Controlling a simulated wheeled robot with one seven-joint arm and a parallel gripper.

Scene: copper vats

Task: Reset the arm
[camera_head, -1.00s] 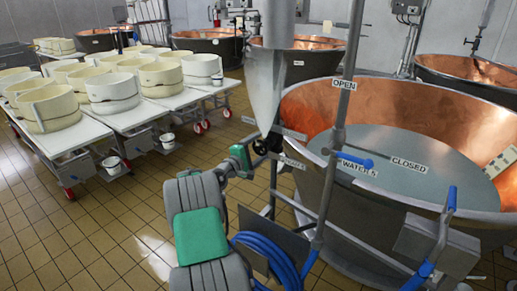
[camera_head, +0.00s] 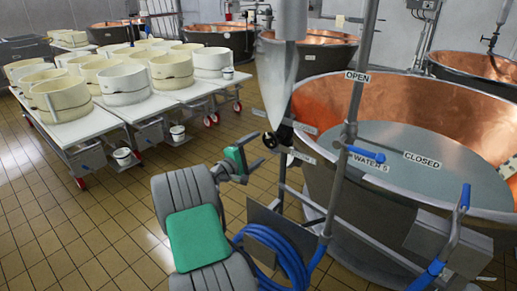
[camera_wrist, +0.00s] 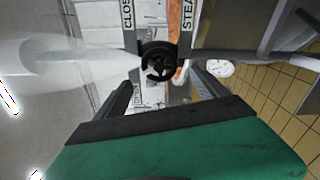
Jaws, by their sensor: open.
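My gripper (camera_head: 260,149) is open and empty, with its green body and dark fingers in front of the vat's pipework. A small black handwheel (camera_head: 271,141) sits just beyond the fingertips, apart from them. In the wrist view, the handwheel (camera_wrist: 159,61) shows between and beyond my two open fingers (camera_wrist: 163,88). Labels by it there are partly cut off and read "CLOS" and "STEA". My arm is bent low at the bottom centre of the head view.
A copper vat (camera_head: 420,95) with a grey surface inside stands at right, with blue-handled pipes (camera_head: 365,155) before it. Coiled blue hose (camera_head: 275,250) hangs close to my arm. White tables (camera_head: 75,125) with pale round moulds stand at left. Tiled floor at lower left is clear.

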